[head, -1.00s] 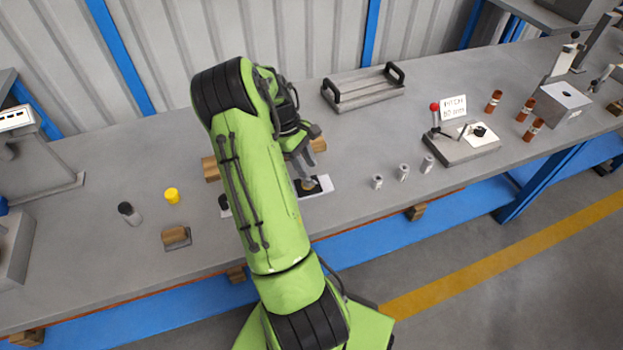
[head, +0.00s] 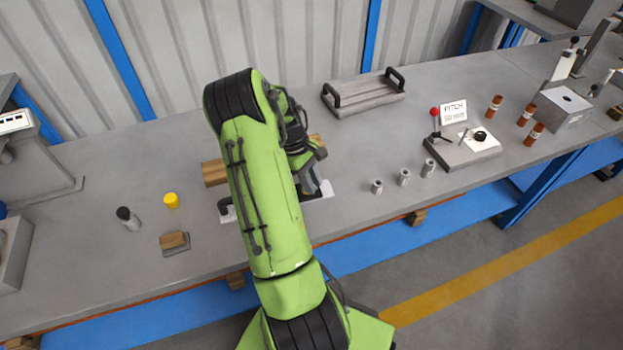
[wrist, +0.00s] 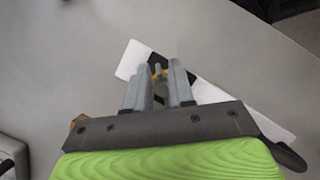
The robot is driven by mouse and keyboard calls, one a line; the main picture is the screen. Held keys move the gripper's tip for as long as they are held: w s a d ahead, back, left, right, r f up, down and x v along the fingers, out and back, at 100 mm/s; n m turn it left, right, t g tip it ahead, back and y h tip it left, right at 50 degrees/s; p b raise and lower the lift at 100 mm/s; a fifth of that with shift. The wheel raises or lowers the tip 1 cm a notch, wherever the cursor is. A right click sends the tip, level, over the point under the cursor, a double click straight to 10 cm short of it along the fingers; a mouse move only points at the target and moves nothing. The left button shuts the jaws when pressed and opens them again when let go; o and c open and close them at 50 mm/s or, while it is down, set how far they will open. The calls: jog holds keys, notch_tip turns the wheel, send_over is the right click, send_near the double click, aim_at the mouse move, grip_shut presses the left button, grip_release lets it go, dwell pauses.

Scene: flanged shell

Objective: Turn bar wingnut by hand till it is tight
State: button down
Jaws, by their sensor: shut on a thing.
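My gripper (wrist: 162,72) shows in the wrist view with its two grey fingers close together over a black patch (wrist: 157,60) on a white plate (wrist: 212,93). Small yellowish parts show at the fingertips, and the fingers are shut on what I take to be the bar wingnut. Its shape is mostly hidden by the fingers, and I cannot tell how tight it is. In the head view my green arm covers the middle of the white plate (head: 325,190). My gripper (head: 311,190) points down at the plate's right part.
Wooden blocks (head: 213,173) lie behind the plate. Several grey cylinders (head: 403,177) and a red-knobbed fixture (head: 465,150) stand to the right. A handled tray (head: 363,95) is at the back.

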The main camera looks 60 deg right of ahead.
jog(key=shift+a, duration=0.1)
dwell(0.3)
jog(key=c, duration=1.3)
grip_release()
jog(key=shift+o, duration=0.2)
jog(key=p+v, duration=0.4)
jog(key=v, duration=1.1)
jog(key=shift+w+r, duration=0.2)
jog(key=shift+r, duration=0.1)
